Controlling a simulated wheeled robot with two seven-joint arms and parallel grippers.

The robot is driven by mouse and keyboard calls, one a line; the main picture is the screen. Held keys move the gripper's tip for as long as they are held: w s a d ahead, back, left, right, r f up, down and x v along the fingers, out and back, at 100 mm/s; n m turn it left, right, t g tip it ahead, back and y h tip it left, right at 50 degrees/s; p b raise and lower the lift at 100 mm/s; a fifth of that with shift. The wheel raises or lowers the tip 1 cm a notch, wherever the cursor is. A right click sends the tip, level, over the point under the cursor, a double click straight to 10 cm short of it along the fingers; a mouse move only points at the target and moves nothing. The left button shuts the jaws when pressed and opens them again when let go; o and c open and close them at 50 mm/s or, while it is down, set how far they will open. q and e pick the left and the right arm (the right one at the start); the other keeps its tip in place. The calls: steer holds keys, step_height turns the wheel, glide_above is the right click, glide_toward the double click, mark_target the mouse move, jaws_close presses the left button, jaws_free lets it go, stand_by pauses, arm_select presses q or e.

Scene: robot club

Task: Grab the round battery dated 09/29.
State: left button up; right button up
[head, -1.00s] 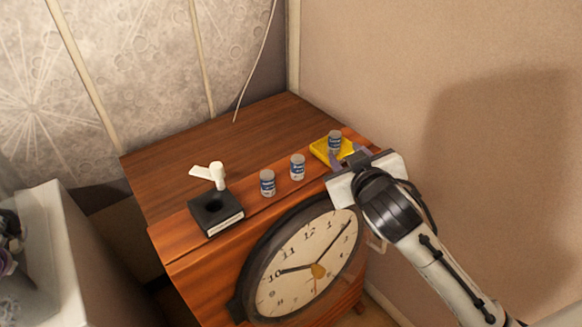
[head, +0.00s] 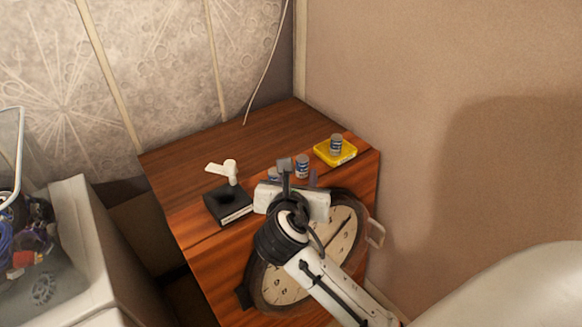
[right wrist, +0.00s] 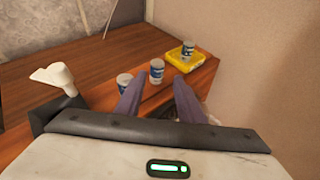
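Three small round blue-and-silver batteries stand upright on the wooden cabinet top. One battery (head: 336,143) stands on a yellow block and shows in the right wrist view (right wrist: 188,50). The middle battery (head: 302,164) stands on the wood, also in the right wrist view (right wrist: 157,70). The left battery (head: 273,174) is partly hidden by my right gripper (head: 298,176). Its top shows beside a finger in the wrist view (right wrist: 124,80). The right gripper is open and empty, its two purple fingers (right wrist: 159,85) apart, with the middle battery beyond the gap. No date is legible. My left gripper is out of view.
A black block with a round hole (head: 229,207) and a white piece (head: 224,170) stand left of the batteries. The yellow block (head: 333,156) sits near the right wall. The rear cabinet top is clear.

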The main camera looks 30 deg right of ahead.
mark_target(302, 162)
steer(key=shift+n, duration=0.3)
steer(key=x, duration=1)
steer(key=shift+w+a+f, duration=0.1)
steer(key=shift+w+a, duration=0.05)
steer(key=shift+w, duration=0.1)
jaws_close()
